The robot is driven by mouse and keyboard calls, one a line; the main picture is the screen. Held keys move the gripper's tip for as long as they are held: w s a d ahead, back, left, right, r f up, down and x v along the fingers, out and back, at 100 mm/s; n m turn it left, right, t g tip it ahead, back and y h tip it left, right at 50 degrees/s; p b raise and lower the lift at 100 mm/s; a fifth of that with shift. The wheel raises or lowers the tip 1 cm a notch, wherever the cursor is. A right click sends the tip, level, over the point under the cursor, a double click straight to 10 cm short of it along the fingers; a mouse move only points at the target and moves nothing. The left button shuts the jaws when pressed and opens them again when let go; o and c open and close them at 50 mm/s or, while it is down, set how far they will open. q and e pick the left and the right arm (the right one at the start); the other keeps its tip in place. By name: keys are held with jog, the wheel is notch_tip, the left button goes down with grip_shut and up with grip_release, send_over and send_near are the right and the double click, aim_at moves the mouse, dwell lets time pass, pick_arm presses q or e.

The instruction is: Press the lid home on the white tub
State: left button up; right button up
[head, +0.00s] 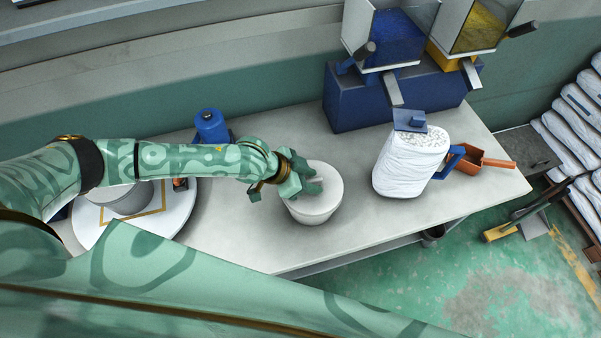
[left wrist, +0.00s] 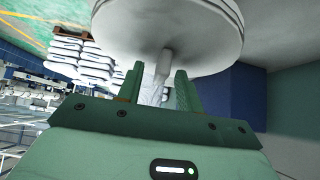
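The white tub (head: 313,213) stands on the bench near its front edge, with its pale round lid (head: 328,178) on top. The lid fills the top of the left wrist view (left wrist: 185,45), with its knob (left wrist: 164,62) pointing toward the fingers. My left gripper (head: 300,180) is over the left part of the lid. Its fingers (left wrist: 157,88) are apart, with the knob showing between their tips and a gap on the left side. I cannot tell whether the lid sits fully down all round. My right gripper is not in view.
A white container (head: 405,168) with a blue handle and an orange scoop (head: 470,162) stand to the right. Blue and yellow hoppers (head: 397,38) are behind. A blue canister (head: 211,126) and a round white plate (head: 170,215) are left. Bench is clear around the tub.

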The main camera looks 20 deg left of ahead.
pick_arm(q)
jog(key=p+v, duration=0.2)
jog(key=v, duration=1.4)
